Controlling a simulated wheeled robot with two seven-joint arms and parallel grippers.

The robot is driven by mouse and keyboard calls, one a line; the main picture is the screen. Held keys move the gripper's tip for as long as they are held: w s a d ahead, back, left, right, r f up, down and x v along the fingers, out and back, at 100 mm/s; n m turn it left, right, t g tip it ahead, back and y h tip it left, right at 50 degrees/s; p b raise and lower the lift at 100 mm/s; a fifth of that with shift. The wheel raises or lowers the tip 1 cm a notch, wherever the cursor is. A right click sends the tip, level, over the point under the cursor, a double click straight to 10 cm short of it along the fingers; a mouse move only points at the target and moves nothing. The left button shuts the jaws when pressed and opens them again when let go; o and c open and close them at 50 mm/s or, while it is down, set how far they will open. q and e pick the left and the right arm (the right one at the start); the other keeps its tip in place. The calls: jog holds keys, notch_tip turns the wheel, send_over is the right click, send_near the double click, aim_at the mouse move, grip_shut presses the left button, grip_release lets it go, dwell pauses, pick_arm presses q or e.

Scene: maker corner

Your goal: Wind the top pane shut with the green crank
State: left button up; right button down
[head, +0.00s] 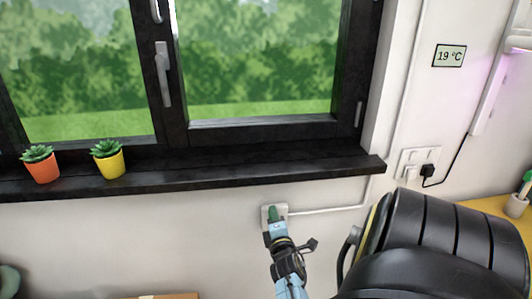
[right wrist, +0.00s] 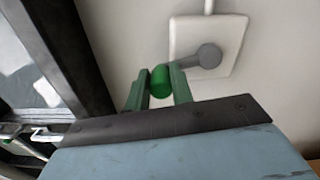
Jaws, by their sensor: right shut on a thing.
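The green crank's knob (right wrist: 160,82) sits between the two fingers of my right gripper (right wrist: 158,88) in the right wrist view, and the fingers are closed on it. The crank's grey hub (right wrist: 208,56) is on a white wall plate (right wrist: 228,38), up and right of the knob. In the head view the plate (head: 284,208) is on the wall below the sill, with my right gripper (head: 273,216) at it. A conduit runs right from the plate, then up the wall. The top pane is outside the head view; only lower panes show. My left gripper is not in view.
A dark window sill (head: 230,167) juts out above the crank. An orange pot (head: 42,171) and a yellow pot (head: 109,164) with succulents stand on it at the left. A socket with a black plug (head: 427,170) is to the right, above a yellow worktop (head: 480,212).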

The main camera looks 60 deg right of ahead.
jog(key=shift+w+a, duration=0.1)
jog(key=shift+w, duration=0.05)
jog(key=c, duration=1.2)
grip_release()
jog(key=p+v, duration=0.1)
jog(key=v, duration=0.6)
jog(key=shift+a, duration=0.2)
